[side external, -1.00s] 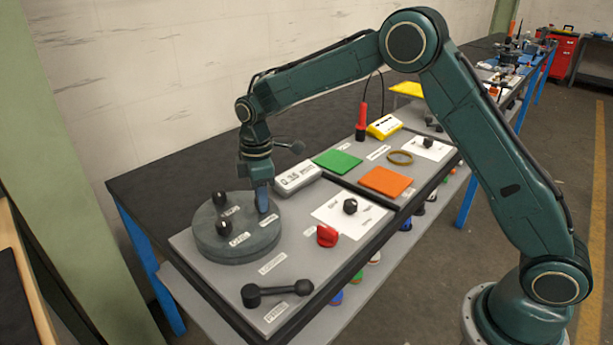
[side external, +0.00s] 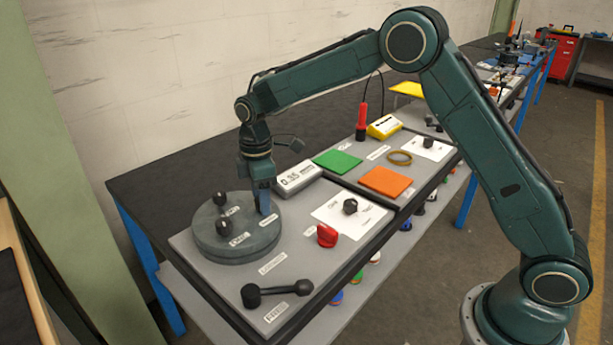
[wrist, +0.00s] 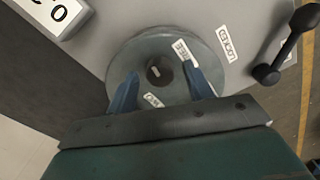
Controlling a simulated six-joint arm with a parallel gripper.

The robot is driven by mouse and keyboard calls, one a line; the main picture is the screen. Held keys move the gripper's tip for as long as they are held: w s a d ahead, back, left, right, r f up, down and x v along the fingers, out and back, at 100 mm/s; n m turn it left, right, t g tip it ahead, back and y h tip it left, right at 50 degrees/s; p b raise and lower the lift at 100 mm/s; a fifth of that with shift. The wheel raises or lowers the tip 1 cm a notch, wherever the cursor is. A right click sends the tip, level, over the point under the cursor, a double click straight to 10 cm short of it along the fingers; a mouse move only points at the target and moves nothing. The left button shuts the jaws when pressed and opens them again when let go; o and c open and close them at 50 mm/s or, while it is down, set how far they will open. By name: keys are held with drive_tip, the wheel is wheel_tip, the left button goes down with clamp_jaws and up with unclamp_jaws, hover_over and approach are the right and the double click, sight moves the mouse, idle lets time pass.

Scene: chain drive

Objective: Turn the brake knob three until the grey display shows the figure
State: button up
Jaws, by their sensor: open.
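A round grey-green turntable (side external: 235,250) stands at the left end of the grey panel. Two black knobs, a rear one (side external: 220,198) and a front one (side external: 224,226), stand on it. My gripper (side external: 264,208) points down over its right part. In the wrist view my gripper (wrist: 160,72) is open, with one blue finger on each side of a dark knob (wrist: 154,74). Gaps show between knob and fingers. This knob is hidden by the gripper in the side view. The grey display (side external: 298,178) stands behind; its small figures look like 0.35, not surely readable.
A black lever (side external: 278,292) lies at the panel's front left. A red knob (side external: 327,235) and a white card (side external: 335,217) with a black knob (side external: 350,206) are to the right. Green (side external: 337,162) and orange (side external: 385,181) pads lie farther right.

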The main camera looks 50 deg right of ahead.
wheel_tip(320, 180, up, 14)
idle(0.9)
